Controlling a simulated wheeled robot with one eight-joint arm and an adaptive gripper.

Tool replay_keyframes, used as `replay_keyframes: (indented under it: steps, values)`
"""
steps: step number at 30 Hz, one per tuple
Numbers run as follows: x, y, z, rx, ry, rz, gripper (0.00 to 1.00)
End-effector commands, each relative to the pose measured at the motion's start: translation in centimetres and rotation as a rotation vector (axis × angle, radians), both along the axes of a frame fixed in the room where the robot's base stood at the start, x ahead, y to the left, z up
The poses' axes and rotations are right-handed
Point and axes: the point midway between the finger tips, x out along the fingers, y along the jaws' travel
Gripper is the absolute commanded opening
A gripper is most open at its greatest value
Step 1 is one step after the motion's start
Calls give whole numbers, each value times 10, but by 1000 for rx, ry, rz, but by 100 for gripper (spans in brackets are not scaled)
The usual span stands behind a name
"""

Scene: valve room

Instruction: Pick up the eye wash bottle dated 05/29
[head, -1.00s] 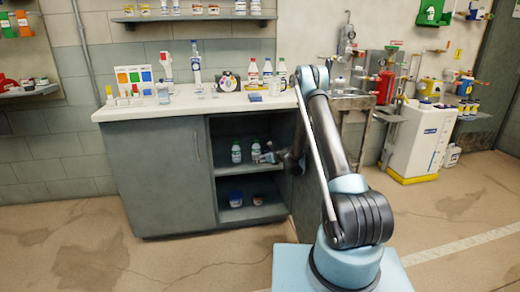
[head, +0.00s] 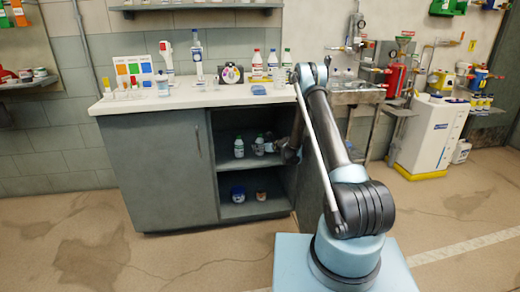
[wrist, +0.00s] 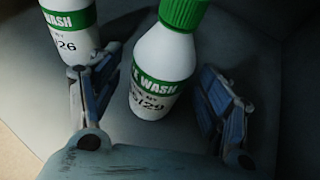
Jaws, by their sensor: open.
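The eye wash bottle with the green cap (wrist: 165,75) stands between the two fingers of my gripper (wrist: 158,82) in the wrist view. Its label ends in 5/29; the first digit is hard to read. My gripper is open around it, with a gap on the right side. A second eye wash bottle (wrist: 67,28), label ending in 26, stands outside the left finger. In the head view the 05/29 bottle (head: 259,146) is the right one on the upper cabinet shelf, partly covered by my gripper (head: 270,147); the other bottle (head: 239,147) is left of it.
The open cabinet bay has a middle shelf (head: 226,166) and a blue-topped jar (head: 237,194) and a smaller jar (head: 260,197) below. The countertop (head: 195,97) above holds bottles and test gear. A grey door (head: 160,170) closes the left side.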

Motion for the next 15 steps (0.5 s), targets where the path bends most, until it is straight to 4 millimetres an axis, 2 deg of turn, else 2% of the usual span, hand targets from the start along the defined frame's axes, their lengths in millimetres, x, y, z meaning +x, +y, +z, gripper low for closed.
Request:
replay_keyframes:
  steps: [4,11,15]
  values:
    - [11,10,-6,-1,-1,0,71]
    - [12,11,-7,-1,-1,0,71]
    - [11,11,-7,-1,-1,0,39]
